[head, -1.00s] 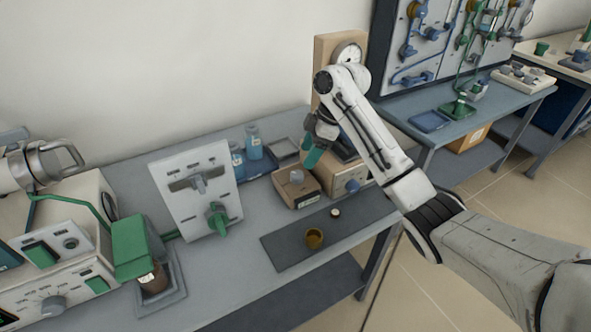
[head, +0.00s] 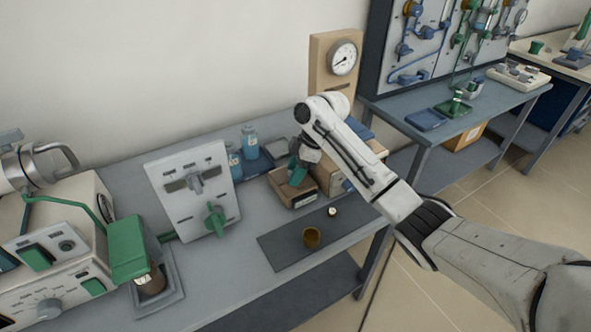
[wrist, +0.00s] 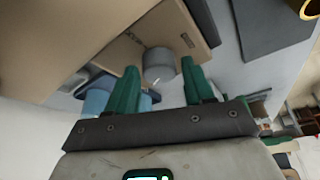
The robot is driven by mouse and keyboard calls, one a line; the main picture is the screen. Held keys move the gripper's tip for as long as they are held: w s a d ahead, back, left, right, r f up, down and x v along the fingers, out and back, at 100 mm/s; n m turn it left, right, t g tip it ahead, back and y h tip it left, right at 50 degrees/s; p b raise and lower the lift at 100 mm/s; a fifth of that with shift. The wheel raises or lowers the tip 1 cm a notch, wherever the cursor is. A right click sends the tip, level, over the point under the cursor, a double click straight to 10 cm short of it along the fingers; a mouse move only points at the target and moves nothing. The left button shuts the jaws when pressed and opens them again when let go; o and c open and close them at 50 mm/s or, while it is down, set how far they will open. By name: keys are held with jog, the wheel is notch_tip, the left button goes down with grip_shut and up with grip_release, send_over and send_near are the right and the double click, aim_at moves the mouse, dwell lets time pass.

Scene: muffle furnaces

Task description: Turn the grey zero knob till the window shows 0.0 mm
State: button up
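The grey zero knob (wrist: 159,64) is a short round cylinder on the wooden face of a small box (head: 283,190). In the head view my gripper (head: 297,172) is over the box and hides the knob. In the wrist view the two green fingers of my gripper (wrist: 160,70) are apart, with the knob between and just beyond their tips. I cannot tell whether either finger touches it. The box's window (head: 304,199) is on its front, too small to read.
A larger wooden unit (head: 330,180) stands close on the right, partly behind my arm. A dark mat (head: 285,247) with a brass cup (head: 311,238) lies in front. A white panel with a green knob (head: 216,219) stands left.

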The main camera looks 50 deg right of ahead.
jog(key=c, duration=0.8)
jog(key=shift+r+p, duration=0.1)
jog(key=shift+p, duration=0.2)
jog(key=m+p, duration=0.2)
jog(key=p, duration=0.1)
jog(key=shift+a+r+m+t, duration=0.1)
jog(key=shift+a+m+t, duration=0.05)
jog(key=shift+m+t, duration=0.2)
jog(key=shift+m+t+h+p, duration=0.25)
jog(key=shift+m+h+p, duration=0.65)
jog(key=shift+m+p, duration=0.6)
jog(key=o, duration=1.1)
jog(key=shift+s, duration=0.1)
